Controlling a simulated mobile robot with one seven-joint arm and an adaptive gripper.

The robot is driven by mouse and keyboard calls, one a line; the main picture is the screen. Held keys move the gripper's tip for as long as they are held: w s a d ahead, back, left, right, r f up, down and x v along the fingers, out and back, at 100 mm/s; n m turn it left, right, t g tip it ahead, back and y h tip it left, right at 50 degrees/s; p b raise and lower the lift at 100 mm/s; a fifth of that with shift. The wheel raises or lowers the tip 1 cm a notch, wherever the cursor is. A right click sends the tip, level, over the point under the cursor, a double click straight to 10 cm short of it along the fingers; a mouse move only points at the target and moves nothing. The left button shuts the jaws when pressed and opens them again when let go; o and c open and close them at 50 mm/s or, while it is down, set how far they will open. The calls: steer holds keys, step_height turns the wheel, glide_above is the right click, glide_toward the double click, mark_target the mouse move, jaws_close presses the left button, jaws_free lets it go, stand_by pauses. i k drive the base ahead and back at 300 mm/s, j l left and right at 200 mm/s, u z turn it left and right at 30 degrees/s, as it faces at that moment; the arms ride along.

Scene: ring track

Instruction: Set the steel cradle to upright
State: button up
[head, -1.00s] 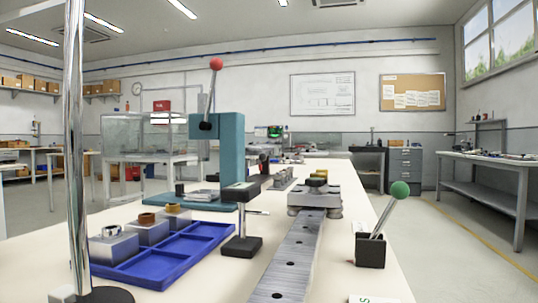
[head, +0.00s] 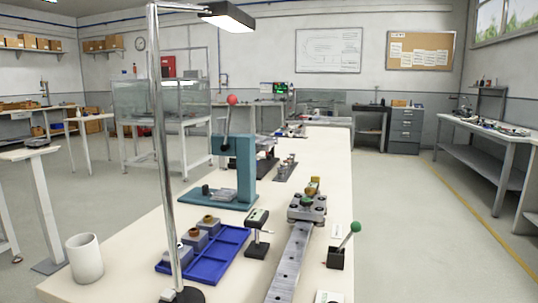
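A steel carriage (head: 307,209) sits at the far end of the straight metal rail (head: 289,262) on the bench. It carries a brass-coloured part (head: 313,186) and a small green spot. This may be the steel cradle, but at this size I cannot tell the cradle or its tilt for certain. A lever with a green knob (head: 355,228) stands on a dark box (head: 336,258) right of the rail and leans to the right. My gripper is not in view.
A blue tray (head: 222,262) with grey blocks holding rings lies left of the rail. A small dark stand (head: 257,232) is between them. A teal press (head: 236,165) with a red-knobbed lever stands behind.

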mark_target(260, 146)
steer(key=k, duration=0.85)
steer(key=k+u, duration=0.1)
steer(key=u, duration=0.3)
steer(key=k+u, duration=0.1)
steer(key=u, duration=0.25)
steer(key=k+j+u, duration=0.1)
steer(key=u, duration=0.3)
steer(key=l, duration=0.55)
steer(key=i+l+u, duration=0.15)
steer(key=l, duration=0.4)
steer(key=i+l, duration=0.1)
steer(key=l, duration=1.2)
steer(key=i+l, duration=0.15)
steer(key=l, duration=0.5)
steer(key=i+l, duration=0.1)
steer(key=l, duration=1.2)
steer(key=i+l, duration=0.15)
steer(key=l, duration=0.5)
steer(key=i+l, duration=0.1)
steer(key=l, duration=0.55)
steer(key=i+j, duration=0.35)
steer(key=i, duration=0.15)
